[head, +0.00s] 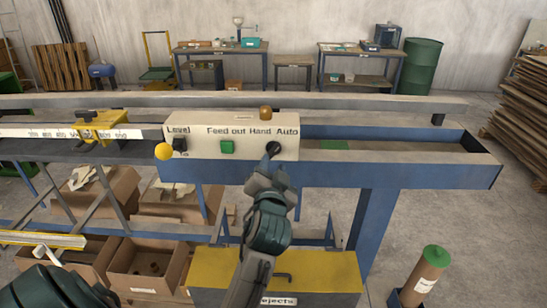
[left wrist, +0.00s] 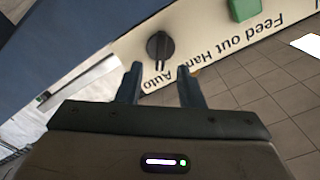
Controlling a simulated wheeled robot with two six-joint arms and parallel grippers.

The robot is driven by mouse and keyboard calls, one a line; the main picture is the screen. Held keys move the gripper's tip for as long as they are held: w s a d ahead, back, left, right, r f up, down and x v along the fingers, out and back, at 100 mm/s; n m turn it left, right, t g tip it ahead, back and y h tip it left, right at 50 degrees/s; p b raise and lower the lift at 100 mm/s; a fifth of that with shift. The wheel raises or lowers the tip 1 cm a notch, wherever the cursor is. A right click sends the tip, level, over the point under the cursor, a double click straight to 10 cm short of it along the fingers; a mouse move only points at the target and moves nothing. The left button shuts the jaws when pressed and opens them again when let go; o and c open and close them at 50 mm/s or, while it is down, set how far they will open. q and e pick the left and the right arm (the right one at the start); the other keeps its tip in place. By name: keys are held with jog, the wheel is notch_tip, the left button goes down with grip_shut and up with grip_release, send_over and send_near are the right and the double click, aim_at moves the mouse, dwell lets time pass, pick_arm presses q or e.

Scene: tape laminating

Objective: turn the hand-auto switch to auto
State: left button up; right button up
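The hand-auto switch is a round black knob (head: 273,148) on the white control panel (head: 200,148), below the words Hand and Auto. In the left wrist view the knob (left wrist: 160,46) shows a raised ridge; I cannot tell which word it points to. My left gripper (head: 269,161) is just in front of the knob in the head view. In the left wrist view the left gripper (left wrist: 160,82) is open, with the knob beyond and between its two fingertips, and nothing is held. My right gripper is not in view.
A green button (head: 227,147) and a black level switch (head: 180,145) with a yellow ball (head: 163,151) beside it are left on the panel. An orange-brown knob (head: 265,112) tops the panel. A yellow-topped rejects box (head: 320,272) stands below.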

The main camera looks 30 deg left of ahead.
pick_arm(q)
jog(key=shift+v, duration=3)
